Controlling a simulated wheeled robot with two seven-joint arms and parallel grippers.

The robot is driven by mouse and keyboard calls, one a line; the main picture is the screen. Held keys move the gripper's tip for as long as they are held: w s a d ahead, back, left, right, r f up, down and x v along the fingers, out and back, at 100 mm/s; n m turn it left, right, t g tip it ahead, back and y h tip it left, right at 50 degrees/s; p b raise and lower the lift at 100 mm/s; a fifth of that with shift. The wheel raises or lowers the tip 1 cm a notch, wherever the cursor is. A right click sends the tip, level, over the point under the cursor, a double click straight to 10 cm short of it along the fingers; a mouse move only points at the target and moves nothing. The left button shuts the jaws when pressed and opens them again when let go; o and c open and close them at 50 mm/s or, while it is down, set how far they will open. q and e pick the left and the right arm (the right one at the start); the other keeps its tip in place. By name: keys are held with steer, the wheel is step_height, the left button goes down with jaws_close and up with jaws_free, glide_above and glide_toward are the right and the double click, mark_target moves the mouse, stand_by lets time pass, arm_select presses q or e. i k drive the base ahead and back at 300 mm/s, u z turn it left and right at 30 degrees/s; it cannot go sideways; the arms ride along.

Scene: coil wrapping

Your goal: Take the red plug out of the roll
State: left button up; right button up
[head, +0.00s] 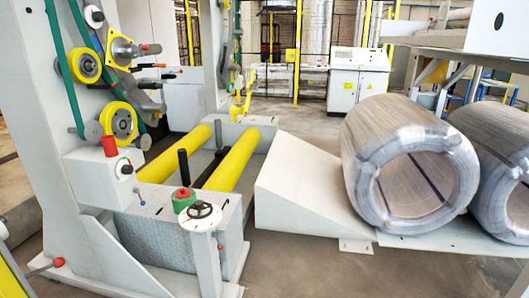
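A small red plug (182,192) shows at the top centre of a green roll (186,206). Neither of my grippers is in view.
A handwheel (200,211) and a black upright post (183,165) stand close to the roll. Yellow rollers (232,160) lie behind it. A red cylinder (110,146) stands on the machine to the left. A wrapped coil (375,150) and a white ramp (300,190) are at right.

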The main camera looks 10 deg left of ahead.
mark_target(183, 193)
steer(key=z, duration=0.6)
steer(key=i, duration=2)
steer(key=u, duration=0.55)
steer(key=i, duration=1.45)
steer(key=u, duration=1.15)
